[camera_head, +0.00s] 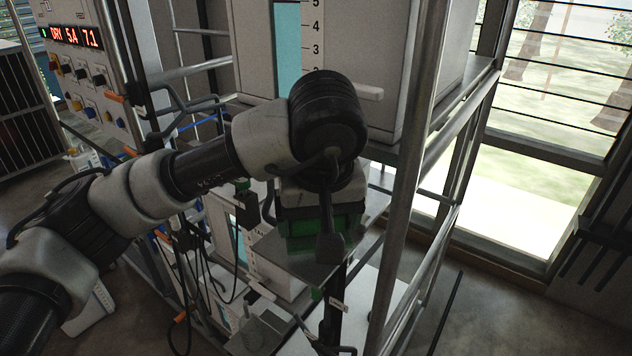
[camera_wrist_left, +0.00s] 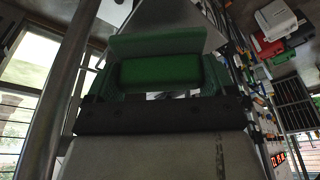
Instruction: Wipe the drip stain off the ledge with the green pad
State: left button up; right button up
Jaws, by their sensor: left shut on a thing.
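My left gripper (camera_head: 316,238) hangs down over a narrow grey metal ledge (camera_head: 268,246) inside the frame of tubes. It is shut on the green pad (camera_head: 300,228), which shows partly behind my wrist. In the left wrist view the green pad (camera_wrist_left: 160,70) sits between the fingers, with the pale ledge (camera_wrist_left: 165,14) beyond it. I cannot tell whether the pad touches the ledge. No drip stain can be made out; my arm and gripper cover part of the ledge. My right gripper is in neither view.
A steel post (camera_head: 408,190) stands close right of my gripper. A white tank with a numbered scale (camera_head: 317,40) is above and behind. A control panel (camera_head: 78,65) reading "DRY 5.4 7.1" is at upper left. Black cables (camera_head: 196,270) hang left of the ledge.

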pick_arm(q)
jog(key=shift+r+p, duration=0.35)
jog(key=shift+r, duration=0.6)
jog(key=shift+s+a+r+p, duration=0.15)
jog(key=shift+r+p, duration=0.25)
jog(key=shift+r, duration=0.75)
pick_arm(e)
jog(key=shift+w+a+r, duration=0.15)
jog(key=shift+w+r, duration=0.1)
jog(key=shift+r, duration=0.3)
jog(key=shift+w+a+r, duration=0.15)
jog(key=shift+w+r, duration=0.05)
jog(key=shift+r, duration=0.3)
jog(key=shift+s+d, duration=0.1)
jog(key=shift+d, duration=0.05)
